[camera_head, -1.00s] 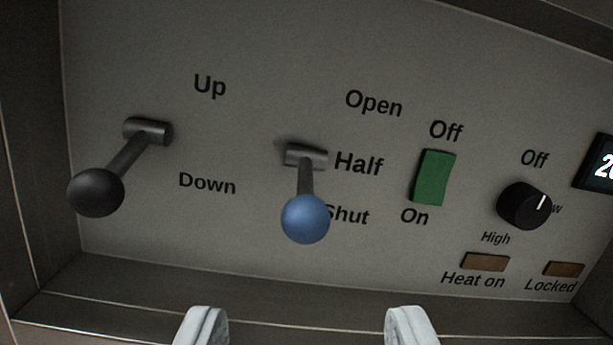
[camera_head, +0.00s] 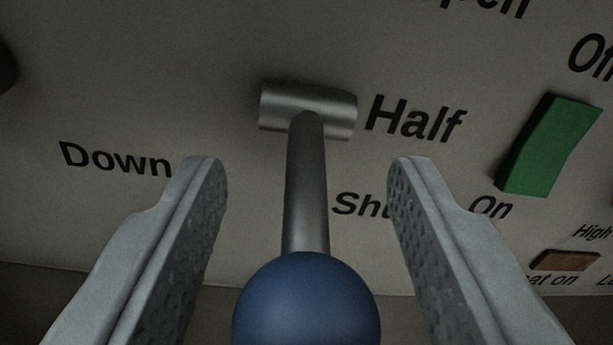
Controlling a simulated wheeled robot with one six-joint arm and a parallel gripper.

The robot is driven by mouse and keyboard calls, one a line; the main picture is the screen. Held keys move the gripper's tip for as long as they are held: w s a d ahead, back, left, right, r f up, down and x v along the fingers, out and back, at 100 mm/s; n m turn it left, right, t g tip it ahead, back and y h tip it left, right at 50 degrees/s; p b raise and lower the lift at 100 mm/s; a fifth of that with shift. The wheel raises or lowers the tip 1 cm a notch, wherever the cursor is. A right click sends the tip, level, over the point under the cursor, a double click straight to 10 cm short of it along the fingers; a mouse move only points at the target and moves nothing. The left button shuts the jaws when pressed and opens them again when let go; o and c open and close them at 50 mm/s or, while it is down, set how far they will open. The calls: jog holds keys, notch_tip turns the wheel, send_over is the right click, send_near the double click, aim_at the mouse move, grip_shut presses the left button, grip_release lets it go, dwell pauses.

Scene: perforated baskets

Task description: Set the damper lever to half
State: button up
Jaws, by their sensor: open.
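The lever beside the Half and Shut labels has a grey shaft (camera_head: 307,195), a blue ball knob (camera_head: 306,305) and a horizontal metal pivot (camera_head: 308,111). Its shaft points down in the picture, with the knob below the Shut label (camera_head: 358,205). The Half label (camera_head: 415,120) is just right of the pivot. My gripper (camera_head: 307,170) is open, one finger on each side of the shaft and knob, with gaps visible on both sides. The right finger covers part of the Shut label. The knob's lower edge is cut off by the frame.
A green rocker switch (camera_head: 550,147) is to the right, with an amber indicator (camera_head: 565,260) below it. A dark knob edge (camera_head: 5,65) shows at the far left, near the Down label (camera_head: 115,160). The panel between is bare.

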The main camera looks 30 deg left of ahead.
grip_shut()
jog(key=shift+r, duration=0.1)
jog(key=shift+r+g+h, duration=0.3)
jog(key=shift+g+h, duration=0.1)
jog(key=shift+g, duration=0.1)
jog(key=shift+d+r+g+h, duration=0.1)
jog(key=shift+r+g+h, duration=0.15)
jog(key=shift+g+h, duration=0.35)
grip_release()
